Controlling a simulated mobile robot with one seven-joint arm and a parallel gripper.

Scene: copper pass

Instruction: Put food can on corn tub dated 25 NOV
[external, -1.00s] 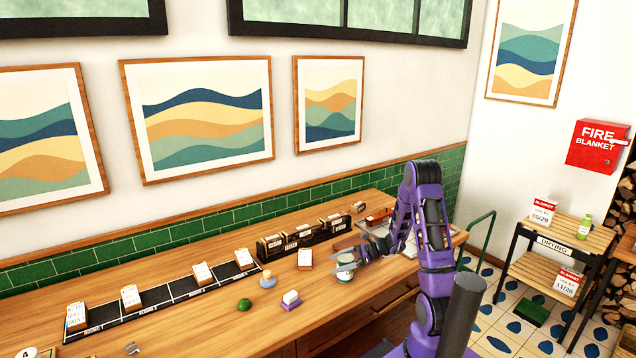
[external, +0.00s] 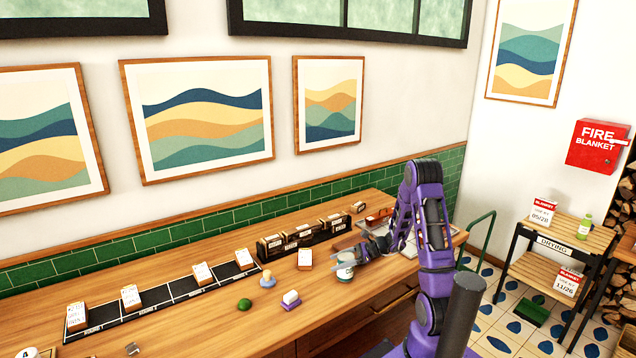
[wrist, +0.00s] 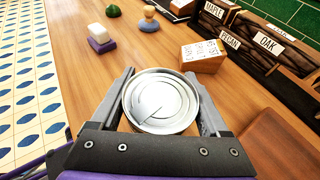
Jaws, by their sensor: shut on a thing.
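The food can (external: 345,270) is upright near the counter's right part, with a pale label. Its round silver lid (wrist: 161,101) fills the middle of the wrist view. My gripper (external: 349,264) is shut on the can, with one finger on each side of it; the fingers also show in the wrist view (wrist: 160,98). I cannot tell whether the can's base touches the counter. No corn tub dated 25 NOV can be made out in either view.
Left of the can are a wooden block with a paper label (wrist: 203,56), a white block on a purple base (wrist: 101,36), a blue-based figure (wrist: 149,20) and a green dome (wrist: 113,10). Labelled wood boxes (wrist: 265,45) stand behind. A brown board (wrist: 275,140) lies to the right.

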